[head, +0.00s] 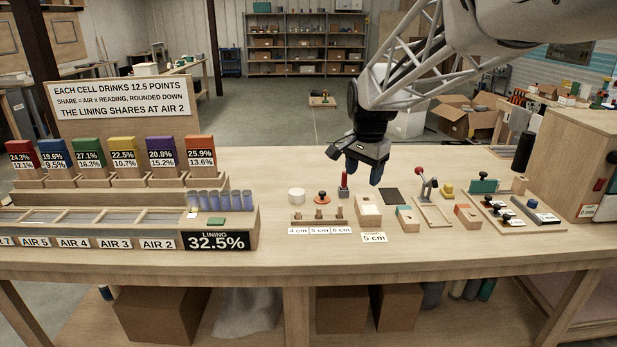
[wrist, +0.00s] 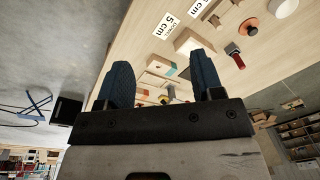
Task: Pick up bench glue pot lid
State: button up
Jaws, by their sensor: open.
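An orange-red round piece with a dark knob on top, which looks like the glue pot lid (head: 322,198), lies on the bench behind the "5 cm" label. It also shows in the wrist view (wrist: 249,31) near the top right. A short white cylinder (head: 296,195), possibly the pot, stands just left of it. My gripper (head: 363,170) hangs above the bench, to the right of the lid and higher. Its two blue fingers are apart with nothing between them, as the wrist view shows (wrist: 161,75). It touches nothing.
A red-handled upright piece (head: 344,184) stands between the lid and my gripper. A wooden block (head: 368,212) stands in front of my gripper. A clamp (head: 424,188) and small blocks lie to the right. The cell rack (head: 222,228) is at left. Bare bench lies in front.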

jog(key=w+a+f+m, duration=0.1)
jog(key=w+f+m, duration=0.15)
jog(key=w, duration=0.65)
jog(key=w+a+f+m, duration=0.2)
jog(key=w+f, duration=0.2)
jog(key=w, duration=0.4)
jog(key=m+g, duration=0.1)
jog(key=m, duration=0.3)
send_over(322, 192)
jog(key=f, duration=1.1)
jog(key=shift+s+d+f, duration=0.15)
jog(key=shift+s+d, duration=0.05)
jog(key=shift+s, duration=0.15)
jog(key=shift+w+a+f+m, duration=0.1)
jog(key=shift+w+f+m, duration=0.15)
jog(key=shift+w+f, duration=0.05)
jog(key=shift+f, duration=1.25)
jog(key=shift+f, duration=0.1)
jog(key=shift+f, duration=2.5)
